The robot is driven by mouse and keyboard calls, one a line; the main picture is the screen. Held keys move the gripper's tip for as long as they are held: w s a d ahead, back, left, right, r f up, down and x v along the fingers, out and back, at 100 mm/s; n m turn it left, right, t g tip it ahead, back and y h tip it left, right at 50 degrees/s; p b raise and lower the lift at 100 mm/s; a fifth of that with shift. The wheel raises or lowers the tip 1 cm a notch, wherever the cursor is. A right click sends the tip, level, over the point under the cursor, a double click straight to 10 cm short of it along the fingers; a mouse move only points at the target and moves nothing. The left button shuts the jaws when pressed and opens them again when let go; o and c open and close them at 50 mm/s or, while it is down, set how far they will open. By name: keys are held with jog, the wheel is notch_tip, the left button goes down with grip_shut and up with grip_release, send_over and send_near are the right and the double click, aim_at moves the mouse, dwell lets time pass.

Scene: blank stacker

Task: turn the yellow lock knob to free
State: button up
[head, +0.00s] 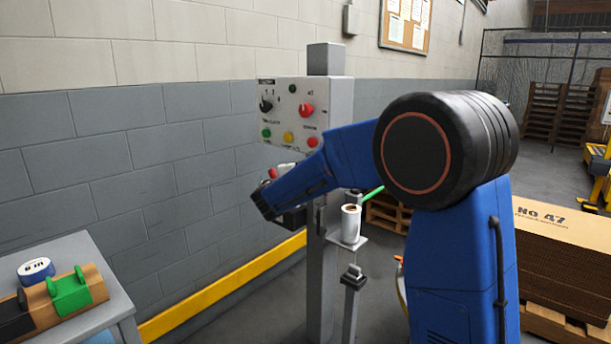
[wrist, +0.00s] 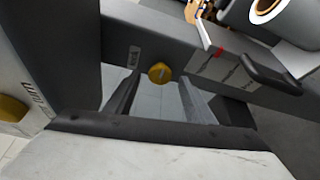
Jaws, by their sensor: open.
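In the wrist view a small round yellow knob (wrist: 159,72) sits on a dark grey bar (wrist: 185,42). A dark slot or mark shows on its face. A small pale label (wrist: 134,57) is beside it on the left, its word too small to read surely. My gripper (wrist: 157,92) is open, with one finger on each side of the knob in the picture and nothing held. I cannot tell whether the fingers touch the knob. In the head view my blue arm reaches toward the grey post (head: 320,270), and this knob cannot be made out.
A control box (head: 300,112) with a red knob (head: 306,110) and several buttons is on the post. A white cup (head: 350,224) stands on a small shelf beside my arm. A second yellow part (wrist: 12,108) shows at the wrist view's left edge. A table (head: 95,262) holds items at left.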

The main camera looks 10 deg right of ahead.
jog(key=v, duration=1.5)
jog(key=shift+s, duration=0.35)
jog(key=s+d+f+m+g, duration=0.3)
jog(key=s+d+m+g, duration=0.1)
jog(key=s+d, duration=0.6)
jog(key=s+d+f+m+g, duration=0.3)
jog(key=s+d+g, duration=0.1)
jog(key=s+d, duration=0.55)
jog(key=s+a+f+m+g+y, duration=0.1)
jog(key=s+a+f+m+y, duration=0.1)
jog(key=s, duration=0.9)
jog(key=s+a+f+m+y, duration=0.2)
jog(key=s+f+m+y, duration=0.2)
jog(key=s+f+y, duration=0.3)
jog(key=s, duration=0.4)
jog(key=shift+m+g, duration=0.3)
jog(key=shift+g, duration=0.1)
